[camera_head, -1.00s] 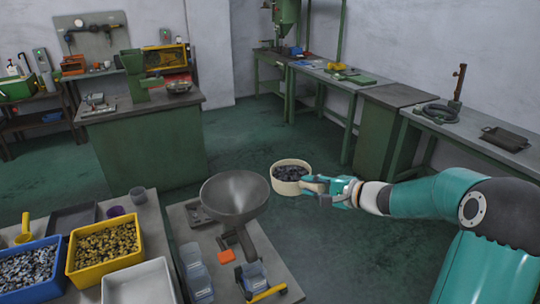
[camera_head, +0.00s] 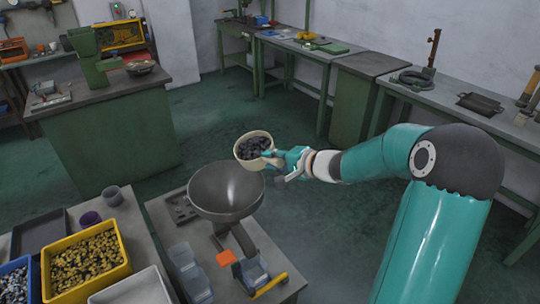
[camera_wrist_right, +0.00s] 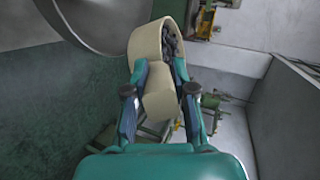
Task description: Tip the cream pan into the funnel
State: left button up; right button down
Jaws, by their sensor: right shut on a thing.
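The cream pan (camera_head: 241,156) holds dark grey pieces and is tilted a little, up at the far right rim of the grey funnel (camera_head: 226,192). My right gripper (camera_head: 277,160) is shut on the pan's handle. In the right wrist view my right gripper (camera_wrist_right: 160,95) has its fingers on both sides of the cream handle, and the cream pan (camera_wrist_right: 146,42) shows beyond it with dark pieces inside. The funnel (camera_wrist_right: 95,22) shows at the upper left there. The funnel's bowl looks empty. My left gripper is not in view.
The funnel stands on a small grey table (camera_head: 164,216) with clear cups (camera_head: 188,270) and an orange block (camera_head: 226,258). A yellow bin (camera_head: 85,262) of brass-coloured pieces stands at the left. A green workbench (camera_head: 110,135) is behind, with open floor between.

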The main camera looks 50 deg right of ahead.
jog(key=shift+w+a+r+n+h, duration=0.2)
jog(key=shift+a+r+n+h, duration=0.15)
jog(key=shift+n+h, duration=0.3)
jog(key=shift+a+n+g+h, duration=0.25)
jog(key=shift+a+n+g, duration=0.1)
jog(key=shift+n, duration=0.2)
jog(key=a+n+h+b, duration=0.1)
jog(key=b, duration=0.8)
jog(key=a+f+n+h+b, duration=0.1)
jog(key=n+h+b, duration=0.1)
jog(key=b, duration=0.7)
jog(key=a+f+n+h+b, duration=0.1)
jog(key=a+n+b, duration=0.1)
jog(key=b, duration=0.7)
jog(key=shift+w+f+g, duration=0.25)
jog(key=shift+w, duration=0.1)
jog(key=shift+w+a+f+n+h+b, duration=0.15)
jog(key=shift+n+h+b, duration=0.15)
jog(key=shift+b, duration=0.4)
jog(key=shift+s+a+n+h+b, duration=0.15)
jog(key=shift+n+h+b, duration=0.15)
jog(key=shift+b, duration=0.4)
jog(key=shift+w, duration=0.1)
